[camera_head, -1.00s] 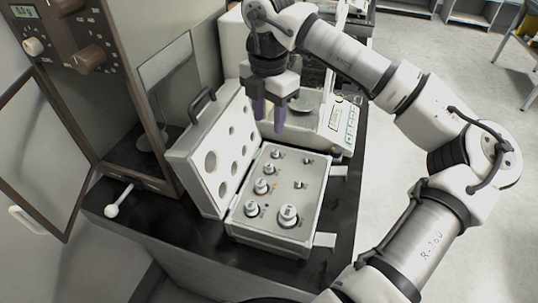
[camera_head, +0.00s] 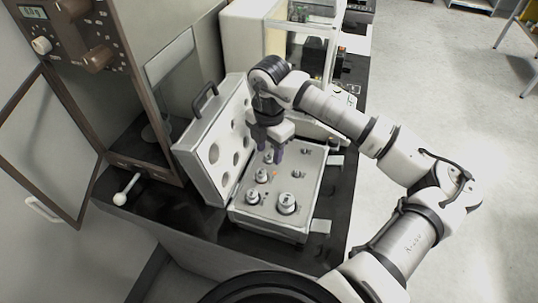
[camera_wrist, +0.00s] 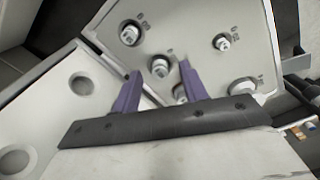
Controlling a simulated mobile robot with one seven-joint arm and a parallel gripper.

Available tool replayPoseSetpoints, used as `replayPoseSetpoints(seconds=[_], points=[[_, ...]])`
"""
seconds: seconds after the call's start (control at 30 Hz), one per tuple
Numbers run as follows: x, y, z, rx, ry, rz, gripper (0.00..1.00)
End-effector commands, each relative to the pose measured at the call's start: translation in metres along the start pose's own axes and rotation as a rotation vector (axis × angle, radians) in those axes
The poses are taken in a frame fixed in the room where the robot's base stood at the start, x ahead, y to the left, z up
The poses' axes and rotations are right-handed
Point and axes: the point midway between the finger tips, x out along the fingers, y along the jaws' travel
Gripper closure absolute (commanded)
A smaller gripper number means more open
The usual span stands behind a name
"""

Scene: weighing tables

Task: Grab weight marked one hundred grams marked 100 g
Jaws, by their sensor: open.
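The open weight case (camera_head: 262,221) holds several silvery knobbed weights. At its near end are a large weight (camera_head: 287,204) and another (camera_head: 253,196); a smaller weight (camera_head: 262,176) sits behind. The labels are too small to read, so I cannot tell which weight is marked 100 g. My gripper (camera_head: 270,152) is open and empty, pointing down over the far left part of the case. In the wrist view a weight (camera_wrist: 160,68) appears between the purple fingertips of my gripper (camera_wrist: 160,72). Others show at the upper left (camera_wrist: 130,34) and upper right (camera_wrist: 222,43).
The case's raised lid (camera_head: 203,151), with round hollows, stands along the left of the case. A brown-framed cabinet with an open door (camera_head: 68,215) is farther left. A white balance (camera_head: 240,45) stands behind. The dark tabletop (camera_head: 160,211) has free room at the front left.

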Motion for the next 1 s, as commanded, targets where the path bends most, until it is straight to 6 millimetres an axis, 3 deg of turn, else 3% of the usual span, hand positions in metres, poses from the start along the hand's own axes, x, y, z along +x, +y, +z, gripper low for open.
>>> replayPoseSetpoints(seconds=[0.33, 0.67, 1.0], points=[[0.0123, 0.0000, 0.0000, 0.000, -0.001, 0.000, 0.57], [0.0120, 0.0000, 0.0000, 0.001, -0.001, 0.000, 0.99], [0.0101, 0.0001, 0.0002, 0.001, -0.001, 0.000, 1.00]])
